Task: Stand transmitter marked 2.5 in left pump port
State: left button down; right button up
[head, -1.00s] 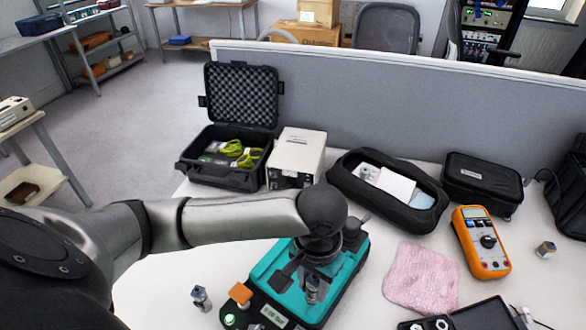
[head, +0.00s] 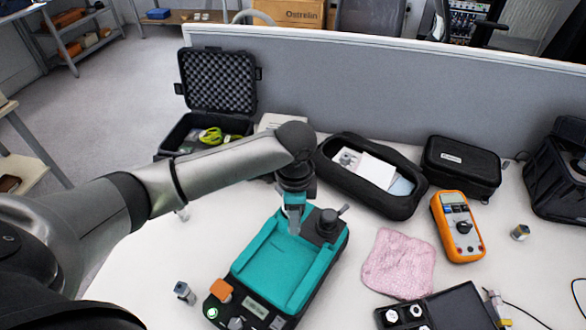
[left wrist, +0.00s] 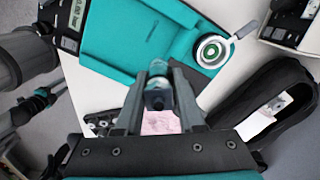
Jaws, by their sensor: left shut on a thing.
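My left gripper (head: 293,222) is shut on a small metal transmitter and holds it over the teal pump (head: 268,268). In the left wrist view the transmitter (left wrist: 158,92) sits between the fingertips. Its marking cannot be read. The pump has a dark round fitting with a lever (head: 326,226) at its far right corner. In the left wrist view this fitting (left wrist: 212,51) shows a pale ring. An orange part (head: 221,290) and a small display (head: 257,308) are on its near end. I cannot tell which part is the left port. My right gripper is not in view.
Similar small fittings stand on the table at left (head: 184,292) and far right (head: 519,232). A pink cloth (head: 398,263), orange multimeter (head: 458,226), black pouch (head: 415,205) and black tray (head: 458,312) lie right of the pump. A grey partition (head: 370,100) closes the back.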

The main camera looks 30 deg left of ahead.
pick_arm(q)
jog(key=w+a+r+m+p, duration=0.2)
jog(key=w+m, duration=0.2)
jog(key=m, duration=0.3)
jog(key=w+a+r+m+p, duration=0.2)
jog(key=w+m+p, duration=0.15)
jog(key=m, duration=0.45)
jog(key=shift+w+a+f+b, duration=0.1)
jog(key=shift+f+b, duration=1.25)
jog(key=shift+b, duration=0.2)
jog(key=shift+w+f+b, duration=0.1)
jog(key=shift+f+b, duration=1.25)
jog(key=shift+b, duration=0.2)
jog(key=shift+f+b, duration=0.3)
jog(key=shift+f, duration=0.5)
jog(key=shift+f, duration=0.25)
jog(key=shift+c, duration=2.2)
grip_release()
notch_tip(320, 180, up, 15)
jog(key=p, duration=0.2)
jog(key=shift+r, duration=0.15)
